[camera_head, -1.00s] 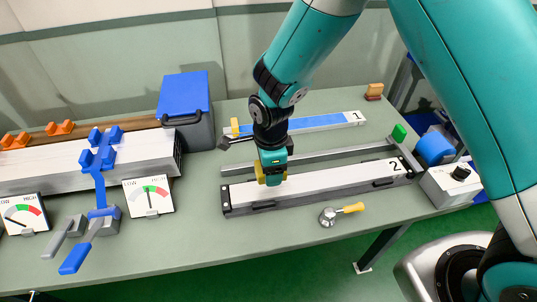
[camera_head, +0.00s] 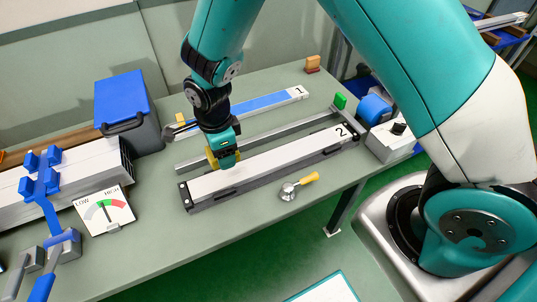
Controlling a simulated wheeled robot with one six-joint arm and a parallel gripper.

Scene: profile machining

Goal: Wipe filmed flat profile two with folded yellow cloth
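Profile two (camera_head: 276,162) is a long flat bar with a pale top, marked "2" at its right end, in a dark holder on the green table. No coloured film is distinguishable on its top. My gripper (camera_head: 224,161) points down over the left part of the bar. A yellow piece, apparently the folded cloth (camera_head: 211,157), shows at the fingertips, and the gripper appears shut on it. The cloth is at the bar's top or just above it; contact is hidden by the gripper.
Profile one (camera_head: 262,104), with a blue strip, lies behind, past a grey rail (camera_head: 269,136). A round-headed tool with a yellow handle (camera_head: 299,186) lies in front. A blue-lidded box (camera_head: 123,99) and a dial gauge (camera_head: 104,211) stand left. The front table area is fairly clear.

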